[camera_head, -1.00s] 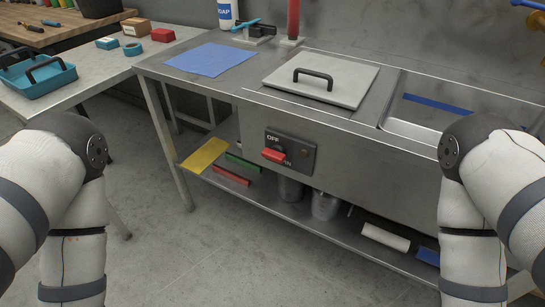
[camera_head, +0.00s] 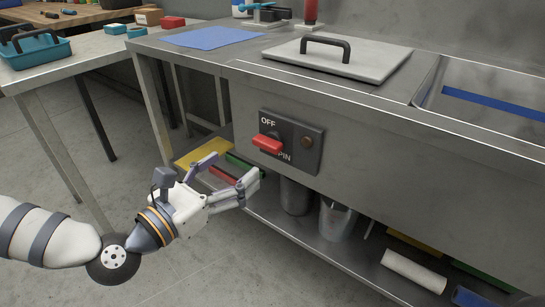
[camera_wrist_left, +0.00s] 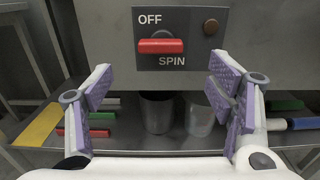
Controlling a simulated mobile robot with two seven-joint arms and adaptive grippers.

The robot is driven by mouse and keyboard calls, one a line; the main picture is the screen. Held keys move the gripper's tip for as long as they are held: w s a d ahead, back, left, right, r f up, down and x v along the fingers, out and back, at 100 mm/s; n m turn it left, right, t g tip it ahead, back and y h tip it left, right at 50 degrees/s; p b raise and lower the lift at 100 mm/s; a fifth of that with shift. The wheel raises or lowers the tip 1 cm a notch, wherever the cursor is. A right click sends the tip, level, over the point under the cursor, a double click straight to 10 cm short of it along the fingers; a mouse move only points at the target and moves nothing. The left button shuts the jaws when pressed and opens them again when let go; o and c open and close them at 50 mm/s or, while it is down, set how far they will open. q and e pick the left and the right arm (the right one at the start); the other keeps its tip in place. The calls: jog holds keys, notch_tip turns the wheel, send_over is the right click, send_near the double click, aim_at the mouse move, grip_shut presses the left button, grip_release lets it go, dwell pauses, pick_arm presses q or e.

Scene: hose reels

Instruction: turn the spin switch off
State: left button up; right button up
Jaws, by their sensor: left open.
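The spin switch has a red handle (camera_head: 268,144) on a dark grey panel (camera_head: 311,157) on the front of the steel counter. OFF is printed above the handle and SPIN below it, partly covered in the head view. In the left wrist view the red handle (camera_wrist_left: 160,46) lies level between the two words. My left gripper (camera_head: 232,170) is open and empty, in front of the counter and lower left of the switch. In the left wrist view its fingers spread below the handle, apart from it. My right gripper is not in view.
A round brown button (camera_wrist_left: 211,27) sits right of the handle. A lower shelf holds metal canisters (camera_head: 335,220), coloured blocks and a white roll (camera_head: 413,270). A lid (camera_head: 380,58) with a black handle lies on the counter. A second table (camera_head: 85,58) stands at left.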

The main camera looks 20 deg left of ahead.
aim_at(263, 146)
pick_arm(q)
jog(key=x, duration=0.9)
jog(key=shift+w+d+f, duration=0.1)
jog(key=shift+w, duration=0.2)
jog(key=shift+c, duration=0.2)
jog(key=c, duration=1.1)
